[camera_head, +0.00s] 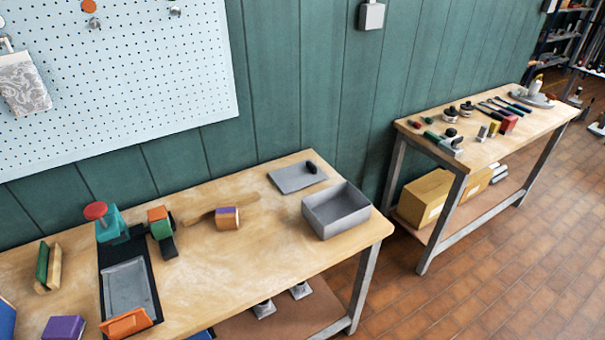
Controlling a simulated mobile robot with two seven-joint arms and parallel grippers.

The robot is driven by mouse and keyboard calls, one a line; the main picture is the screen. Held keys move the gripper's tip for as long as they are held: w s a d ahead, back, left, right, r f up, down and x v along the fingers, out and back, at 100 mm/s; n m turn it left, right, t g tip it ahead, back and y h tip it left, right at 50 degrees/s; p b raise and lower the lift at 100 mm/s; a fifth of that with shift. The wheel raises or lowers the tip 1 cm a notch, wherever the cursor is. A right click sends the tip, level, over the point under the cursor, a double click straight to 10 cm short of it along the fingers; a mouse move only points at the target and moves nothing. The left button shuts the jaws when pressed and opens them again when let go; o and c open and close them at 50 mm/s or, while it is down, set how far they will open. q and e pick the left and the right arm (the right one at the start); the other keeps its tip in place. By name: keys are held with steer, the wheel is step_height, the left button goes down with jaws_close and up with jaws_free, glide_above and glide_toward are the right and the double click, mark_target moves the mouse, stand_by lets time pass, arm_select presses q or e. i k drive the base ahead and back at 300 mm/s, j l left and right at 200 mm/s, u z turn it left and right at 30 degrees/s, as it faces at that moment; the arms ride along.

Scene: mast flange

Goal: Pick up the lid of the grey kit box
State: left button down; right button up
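The grey kit box (336,217) stands open near the right end of the near wooden workbench. Its grey lid (291,178) is a flat plate lying on the bench top, behind and to the left of the box and apart from it. A small dark knob (311,167) sits on the lid towards its back right edge. The inside of the box looks empty from here. Neither of my grippers is in view.
The near bench (255,247) has clear wood in front of the lid. A wooden mallet (228,217) lies left of it. A grey tray on a black mat (127,287), a teal block with a red knob (108,222) and an orange block (127,324) stand further left. A second bench (487,150) stands right.

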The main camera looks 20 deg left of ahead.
mark_target(290, 179)
steer(key=i+l+u, duration=0.1)
steer(key=u, duration=0.3)
steer(key=i+l+u, duration=0.1)
steer(key=u, duration=0.35)
steer(key=l+u, duration=0.15)
steer(key=u, duration=0.25)
steer(key=l+u, duration=0.2)
steer(key=u, duration=0.2)
steer(key=l+u, duration=0.45)
steer(key=l, duration=0.65)
steer(key=i, duration=0.05)
